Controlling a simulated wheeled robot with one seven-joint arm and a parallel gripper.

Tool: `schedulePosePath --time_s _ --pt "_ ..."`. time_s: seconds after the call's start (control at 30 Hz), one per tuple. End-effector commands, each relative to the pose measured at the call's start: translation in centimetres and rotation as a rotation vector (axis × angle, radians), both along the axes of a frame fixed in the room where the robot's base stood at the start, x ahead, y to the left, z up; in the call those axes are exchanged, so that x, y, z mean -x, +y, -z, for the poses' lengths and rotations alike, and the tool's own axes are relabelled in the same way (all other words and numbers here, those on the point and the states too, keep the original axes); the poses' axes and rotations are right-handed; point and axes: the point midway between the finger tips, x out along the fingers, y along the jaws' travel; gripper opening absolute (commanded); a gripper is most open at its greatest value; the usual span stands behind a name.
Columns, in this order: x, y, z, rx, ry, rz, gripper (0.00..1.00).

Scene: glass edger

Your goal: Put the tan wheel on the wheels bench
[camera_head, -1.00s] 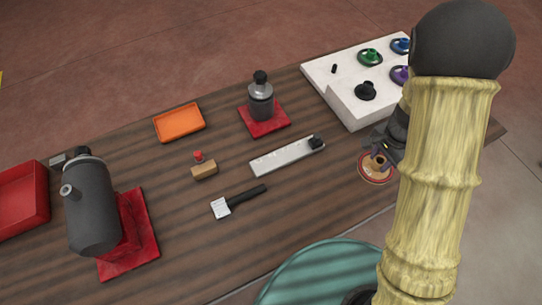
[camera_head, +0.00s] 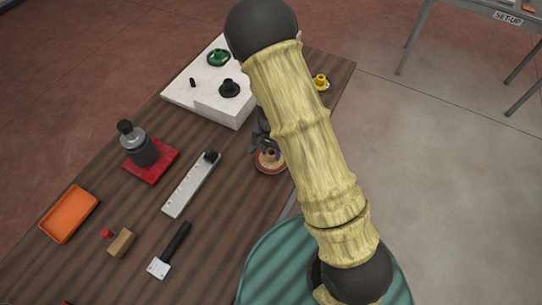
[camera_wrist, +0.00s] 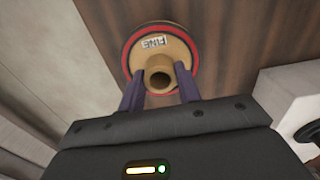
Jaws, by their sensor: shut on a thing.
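The tan wheel (camera_head: 272,166) is a flat disc with a red rim and a raised hub, at the near edge of the dark wooden table (camera_head: 90,170). In the wrist view the tan wheel (camera_wrist: 160,42) has a label reading "FINE". My gripper (camera_wrist: 160,85) has its two purple fingers on either side of the hub, shut on it. In the head view my gripper (camera_head: 262,146) is partly behind my arm. I cannot tell whether the wheel touches the table. No bench labelled for wheels shows; a table marked "SET-UP" (camera_head: 508,17) stands at the far right.
A yellow wheel (camera_head: 321,82) lies beyond my arm. Open floor lies right.

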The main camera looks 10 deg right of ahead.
Motion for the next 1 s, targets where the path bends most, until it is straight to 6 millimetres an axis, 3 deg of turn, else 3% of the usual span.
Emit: schedulePosePath --time_s 0.3,0.6,0.83,0.87,0.97,1.0 --pt "-0.1 -0.2 0.2 -0.001 -0.001 0.006 0.0" --pt "0.0 -0.3 3.6 -0.001 0.001 0.007 0.0" --pt "-0.1 -0.3 3.9 -0.001 -0.001 0.007 0.0" --pt "0.0 -0.3 3.9 0.0 0.0 0.007 0.35" --pt "0.0 -0.2 3.9 0.0 0.0 0.006 0.55" --pt "0.0 -0.2 3.9 0.0 0.0 0.006 0.55"
